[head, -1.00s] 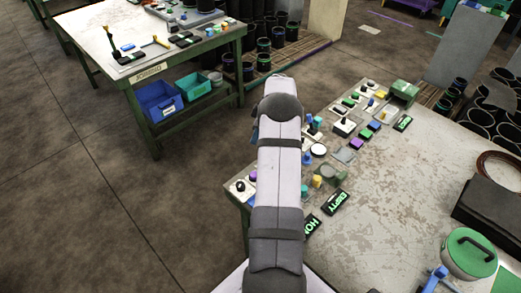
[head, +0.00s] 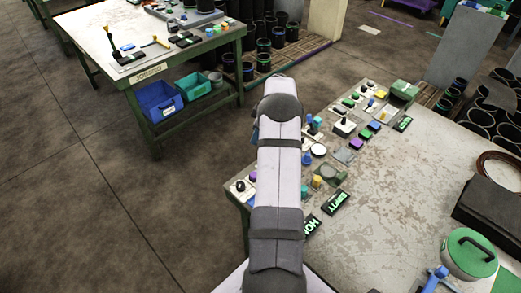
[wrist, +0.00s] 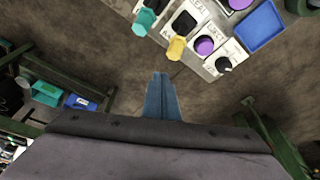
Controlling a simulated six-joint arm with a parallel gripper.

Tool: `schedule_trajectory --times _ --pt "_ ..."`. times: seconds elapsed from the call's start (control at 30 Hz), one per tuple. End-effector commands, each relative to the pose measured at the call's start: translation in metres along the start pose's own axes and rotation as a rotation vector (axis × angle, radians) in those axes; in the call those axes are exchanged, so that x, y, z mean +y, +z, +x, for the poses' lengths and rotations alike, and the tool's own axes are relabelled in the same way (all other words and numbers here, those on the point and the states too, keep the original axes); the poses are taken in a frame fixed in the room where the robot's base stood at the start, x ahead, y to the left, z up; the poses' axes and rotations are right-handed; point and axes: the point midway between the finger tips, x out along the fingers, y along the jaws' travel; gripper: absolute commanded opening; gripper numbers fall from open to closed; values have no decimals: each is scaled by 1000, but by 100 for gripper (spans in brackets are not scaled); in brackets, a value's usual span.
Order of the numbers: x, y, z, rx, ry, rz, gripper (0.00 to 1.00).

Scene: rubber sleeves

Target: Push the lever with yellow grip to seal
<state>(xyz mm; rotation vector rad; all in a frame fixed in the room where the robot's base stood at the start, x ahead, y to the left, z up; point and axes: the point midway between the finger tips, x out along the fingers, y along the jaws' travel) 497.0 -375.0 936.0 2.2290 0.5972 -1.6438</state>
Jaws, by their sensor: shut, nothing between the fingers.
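A lever with a yellow grip (wrist: 177,48) stands on a light control panel at the top of the wrist view. A teal-gripped lever (wrist: 145,20) is left of it and a purple button (wrist: 205,46) right of it. In the head view my arm seems to cover the yellow-gripped lever. My gripper (wrist: 160,76) has blue fingers, shut and empty, over the floor. In the wrist view the fingertips are below the yellow grip and apart from it. In the head view the gripper is mostly hidden behind the arm.
The near table (head: 400,190) carries several buttons, knobs and signs. Another workbench (head: 70,30) has blue and teal bins (head: 158,100) under it. Floor lies clear between them.

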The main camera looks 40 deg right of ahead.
Motion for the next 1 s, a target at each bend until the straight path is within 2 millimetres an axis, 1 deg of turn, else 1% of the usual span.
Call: schedule_trajectory --times 0.57,1.0 --pt "0 0 1 0 0 0 0" --pt "0 6 18 0 0 0 0"
